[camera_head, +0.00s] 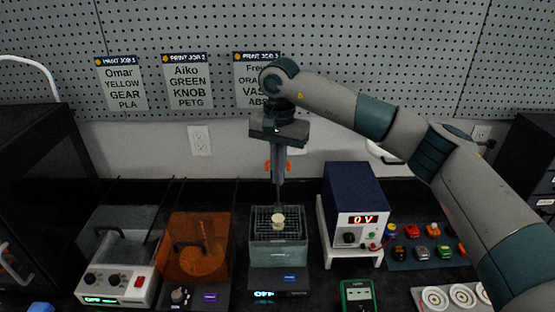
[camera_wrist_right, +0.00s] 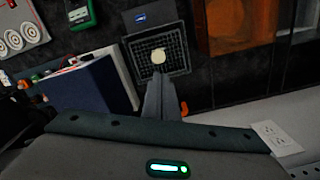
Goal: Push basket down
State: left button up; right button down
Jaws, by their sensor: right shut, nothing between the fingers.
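The wire basket (camera_head: 263,219) sits in the top of a clear square tank, with a round cream knob or piece (camera_head: 278,220) in its middle. The basket (camera_wrist_right: 176,46) and cream piece (camera_wrist_right: 158,57) also show in the right wrist view. My right gripper (camera_head: 276,195) is shut and empty, pointing down over the basket's back part. In the right wrist view its fingers (camera_wrist_right: 160,85) reach over the basket near the cream piece; I cannot tell whether they touch. My left gripper is in neither view.
An orange-lidded machine (camera_head: 196,245) and a clear-lidded box (camera_head: 118,285) stand to the left. A blue power supply (camera_head: 355,190) reading 0 V stands on a white stand close at the right. A green meter (camera_head: 357,294) lies in front right.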

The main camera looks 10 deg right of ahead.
jog(key=w+d+r+m+p, duration=0.1)
jog(key=w+r+m+p, duration=0.2)
jog(key=m, duration=0.4)
jog(key=w+d+r+m+y+p, duration=0.1)
jog(key=w+r+m+p, duration=0.2)
jog(key=r+m, duration=0.3)
jog(key=shift+w+d+r+m, duration=0.25)
jog(key=shift+d+m, duration=0.1)
jog(key=shift+m, duration=0.35)
jog(key=shift+f, duration=0.15)
jog(key=shift+a+f+b, duration=0.2)
jog(key=shift+f+b, duration=0.35)
jog(key=shift+f, duration=1.15)
jog(key=shift+a+f+b, duration=0.15)
jog(key=shift+f+b, duration=0.4)
jog(key=shift+f, duration=1.15)
